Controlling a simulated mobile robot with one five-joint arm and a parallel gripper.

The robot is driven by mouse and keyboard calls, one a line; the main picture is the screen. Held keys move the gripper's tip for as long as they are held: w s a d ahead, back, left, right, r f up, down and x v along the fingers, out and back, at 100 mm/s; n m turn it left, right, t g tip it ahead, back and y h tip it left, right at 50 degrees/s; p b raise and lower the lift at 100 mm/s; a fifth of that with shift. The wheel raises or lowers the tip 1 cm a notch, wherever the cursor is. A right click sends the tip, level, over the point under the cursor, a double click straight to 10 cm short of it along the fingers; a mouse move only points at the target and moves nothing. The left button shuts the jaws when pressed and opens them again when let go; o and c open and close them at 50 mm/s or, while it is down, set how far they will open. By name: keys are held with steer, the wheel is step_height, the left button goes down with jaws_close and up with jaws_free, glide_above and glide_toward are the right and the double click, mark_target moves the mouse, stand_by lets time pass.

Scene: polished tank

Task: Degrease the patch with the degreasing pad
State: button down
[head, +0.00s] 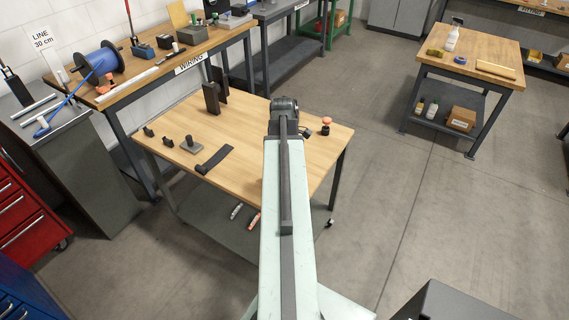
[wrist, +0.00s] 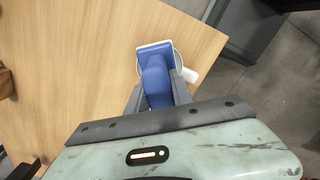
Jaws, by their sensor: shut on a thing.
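In the wrist view my gripper (wrist: 160,84) is shut on a blue-handled tool with a flat blue-and-white head, which I take to be the degreasing pad (wrist: 155,70). The pad's head points away from my wrist, above or against a white round-edged thing (wrist: 189,76) near the edge of the wooden table. Most of that white thing is hidden by the pad, and I cannot tell whether they touch. I cannot make out the patch in either view. In the head view my own arm hides the gripper and the pad.
The wooden table (head: 235,128) bears dark upright blocks (head: 211,98), a knobbed grey block (head: 191,145), a dark flat piece (head: 215,159) and a red-topped item (head: 326,125). A wiring bench (head: 160,75) stands behind left. Another table (head: 485,55) stands right, across open floor.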

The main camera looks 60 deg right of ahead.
step_height(320, 180, up, 6)
steer(key=p, duration=0.5)
steer(key=shift+f, duration=0.3)
steer(key=shift+d, duration=0.1)
